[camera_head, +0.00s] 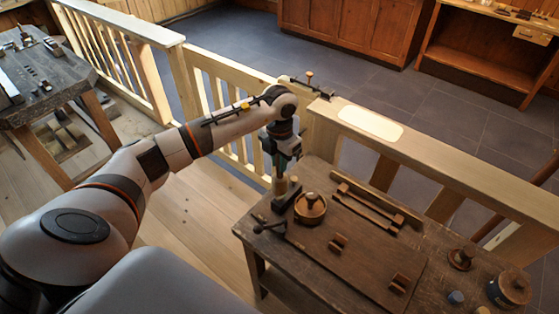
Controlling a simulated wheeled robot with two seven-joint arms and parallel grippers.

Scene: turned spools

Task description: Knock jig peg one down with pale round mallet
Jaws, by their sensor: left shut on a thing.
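My left gripper (280,172) points down over the left back corner of the dark wooden table. Jig peg one cannot be singled out surely. My right gripper is not in view.
A round wooden pot with a knob (310,208) stands right beside the gripper. A dark rod with a ball end (268,226) lies near the front left edge. A long wooden rack (370,206) lies along the back. Turned pieces (461,258) stand at right. A pale railing (440,165) runs behind.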

